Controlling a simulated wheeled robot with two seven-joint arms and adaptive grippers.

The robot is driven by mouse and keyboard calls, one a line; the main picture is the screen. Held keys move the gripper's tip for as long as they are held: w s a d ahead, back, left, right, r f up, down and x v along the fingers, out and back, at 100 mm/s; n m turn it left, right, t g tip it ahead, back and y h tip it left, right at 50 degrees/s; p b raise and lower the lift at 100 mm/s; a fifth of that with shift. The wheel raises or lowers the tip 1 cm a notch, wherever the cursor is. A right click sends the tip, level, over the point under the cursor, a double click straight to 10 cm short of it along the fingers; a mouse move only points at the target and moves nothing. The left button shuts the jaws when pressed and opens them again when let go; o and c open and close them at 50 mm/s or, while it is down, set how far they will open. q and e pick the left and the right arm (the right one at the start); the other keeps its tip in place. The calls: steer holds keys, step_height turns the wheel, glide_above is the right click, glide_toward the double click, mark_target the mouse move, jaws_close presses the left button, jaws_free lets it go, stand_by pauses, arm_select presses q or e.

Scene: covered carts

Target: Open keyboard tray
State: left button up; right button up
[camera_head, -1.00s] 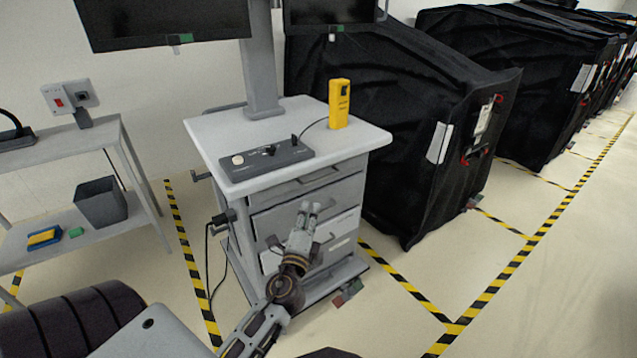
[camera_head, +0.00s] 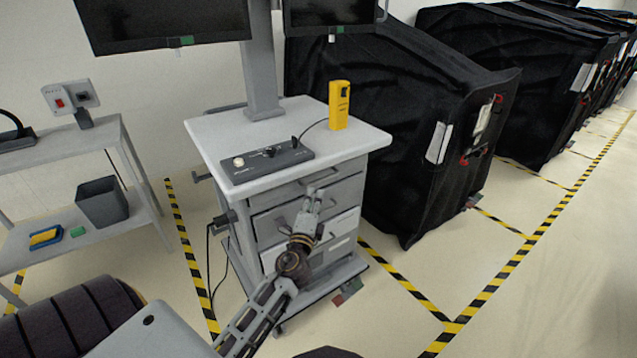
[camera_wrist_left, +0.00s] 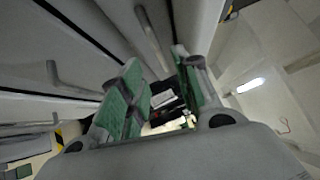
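The grey cart (camera_head: 196,137) with a light top stands in the middle of the head view. Its upper front, just under the top, has a tray-like front (camera_head: 335,170) that looks closed. Drawers with bar handles lie below. My left gripper (camera_head: 314,194) is in front of the upper drawer fronts, with its fingers pointing up. In the left wrist view its two green-padded fingers (camera_wrist_left: 157,68) are apart, and a grey bar handle (camera_wrist_left: 152,38) appears beyond and between them. I cannot tell whether they touch it. My right gripper is out of view.
Monitors hang above. Black covered carts (camera_head: 400,110) stand close on the right. A shelf (camera_head: 60,152) stands at left. The striped-tape floor is clear at right.

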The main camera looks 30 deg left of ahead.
arm_select(q)
steer(key=x, duration=0.7)
steer(key=shift+w+p, duration=0.3)
steer(key=shift+p, duration=0.05)
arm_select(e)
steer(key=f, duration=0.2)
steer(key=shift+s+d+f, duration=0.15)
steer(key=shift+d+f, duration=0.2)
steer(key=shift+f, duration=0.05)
arm_select(q)
steer(key=shift+a, duration=0.15)
jaws_close()
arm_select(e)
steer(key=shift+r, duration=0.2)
